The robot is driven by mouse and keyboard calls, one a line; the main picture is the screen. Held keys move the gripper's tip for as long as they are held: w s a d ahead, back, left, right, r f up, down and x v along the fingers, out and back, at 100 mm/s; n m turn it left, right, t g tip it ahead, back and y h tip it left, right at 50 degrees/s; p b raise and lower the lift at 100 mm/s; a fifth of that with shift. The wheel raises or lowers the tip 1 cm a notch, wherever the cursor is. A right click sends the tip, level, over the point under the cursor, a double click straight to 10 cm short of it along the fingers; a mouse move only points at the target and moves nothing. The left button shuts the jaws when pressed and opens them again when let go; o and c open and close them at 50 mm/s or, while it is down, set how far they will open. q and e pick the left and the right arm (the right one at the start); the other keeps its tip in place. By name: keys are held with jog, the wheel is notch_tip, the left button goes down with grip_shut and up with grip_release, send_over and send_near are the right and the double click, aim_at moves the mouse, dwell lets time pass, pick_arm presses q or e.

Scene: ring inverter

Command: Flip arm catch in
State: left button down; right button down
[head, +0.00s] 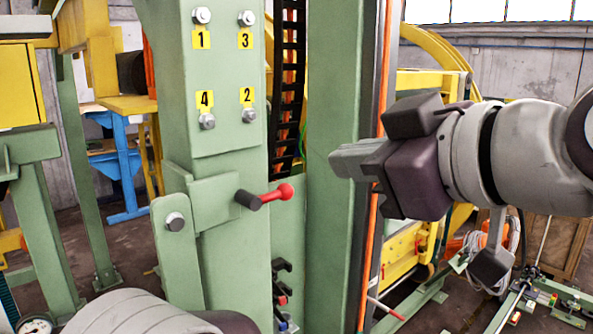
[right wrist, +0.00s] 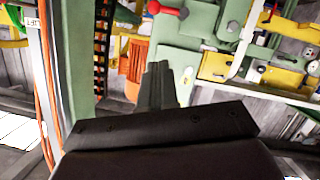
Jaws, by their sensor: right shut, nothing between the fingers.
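A catch handle with a red ball end (head: 284,192) and a black grip sits on the front of the green post (head: 230,255), at mid height. The handle points right and slightly up. The red ball also shows at the top of the right wrist view (right wrist: 181,13). My right gripper (head: 336,161) is to the right of the handle and a little higher in the head view, apart from it. Its fingers are closed together and empty; they also show in the right wrist view (right wrist: 157,72). My left gripper is not in view.
Bolts with yellow number labels (head: 202,40) are on the post above the handle. A black cable chain (head: 287,85) runs behind it. A second green upright (head: 333,240) and an orange cable stand near my right gripper. Yellow machinery (head: 425,90) is behind my right arm.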

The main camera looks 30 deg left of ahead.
jog(key=shift+w, duration=0.1)
jog(key=p, duration=0.5)
send_near(266, 194)
jog(key=w+a+r, duration=0.2)
jog(key=w+r, duration=0.1)
jog(key=shift+w+a+f, duration=0.4)
jog(key=shift+f, duration=0.25)
jog(key=shift+w+a+f, duration=0.35)
jog(key=shift+w+f, duration=0.05)
jog(key=shift+f, duration=0.2)
jog(key=shift+w+a+f, duration=0.4)
jog(key=shift+w+f, duration=0.05)
jog(key=shift+f, duration=0.2)
jog(key=shift+s, duration=0.1)
